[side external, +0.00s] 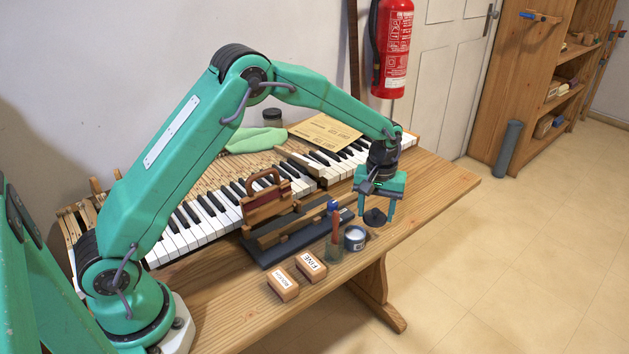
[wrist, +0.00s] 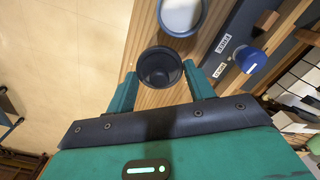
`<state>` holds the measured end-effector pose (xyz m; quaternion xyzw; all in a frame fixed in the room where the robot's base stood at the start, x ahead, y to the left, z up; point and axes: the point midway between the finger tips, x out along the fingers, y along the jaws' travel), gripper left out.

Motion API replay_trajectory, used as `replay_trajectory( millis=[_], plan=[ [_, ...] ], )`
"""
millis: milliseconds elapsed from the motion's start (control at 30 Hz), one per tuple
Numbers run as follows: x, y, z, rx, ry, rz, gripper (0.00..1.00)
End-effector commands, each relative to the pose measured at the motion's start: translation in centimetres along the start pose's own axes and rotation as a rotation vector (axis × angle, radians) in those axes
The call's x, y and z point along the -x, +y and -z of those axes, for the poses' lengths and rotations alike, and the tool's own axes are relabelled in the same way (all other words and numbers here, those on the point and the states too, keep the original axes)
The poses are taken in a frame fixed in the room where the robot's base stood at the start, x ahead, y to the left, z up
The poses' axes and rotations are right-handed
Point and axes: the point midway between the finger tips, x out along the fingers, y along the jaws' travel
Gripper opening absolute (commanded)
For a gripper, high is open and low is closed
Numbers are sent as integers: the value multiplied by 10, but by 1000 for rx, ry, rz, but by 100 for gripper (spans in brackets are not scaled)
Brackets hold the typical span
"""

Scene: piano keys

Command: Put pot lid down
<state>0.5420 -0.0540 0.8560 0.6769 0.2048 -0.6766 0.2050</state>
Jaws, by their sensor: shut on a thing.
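My gripper (side external: 376,207) is at the right part of the wooden bench, pointing down, with its two green fingers closed on a small dark lid (side external: 375,217). In the wrist view the lid (wrist: 160,68) is round, dark and hollow-looking, between the fingertips (wrist: 158,86). The small open pot (side external: 355,239) with pale contents stands on the bench, left of and nearer the camera than the lid. The pot also shows in the wrist view (wrist: 181,17), just beyond the lid and apart from it. I cannot tell whether the lid touches the bench.
Two wooden blocks (side external: 311,265) lie in front. A dark tray (side external: 290,240) and the piano keys (side external: 220,212) lie behind. Bare bench top (side external: 440,185) shows to the right, up to its edge.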

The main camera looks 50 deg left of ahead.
Motion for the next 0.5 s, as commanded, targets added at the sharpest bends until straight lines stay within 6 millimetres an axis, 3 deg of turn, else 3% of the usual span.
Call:
replay_trajectory(
  millis=[500],
  plan=[
    [-40, 0, -1, 1, -1, 0, 32]
  ],
)
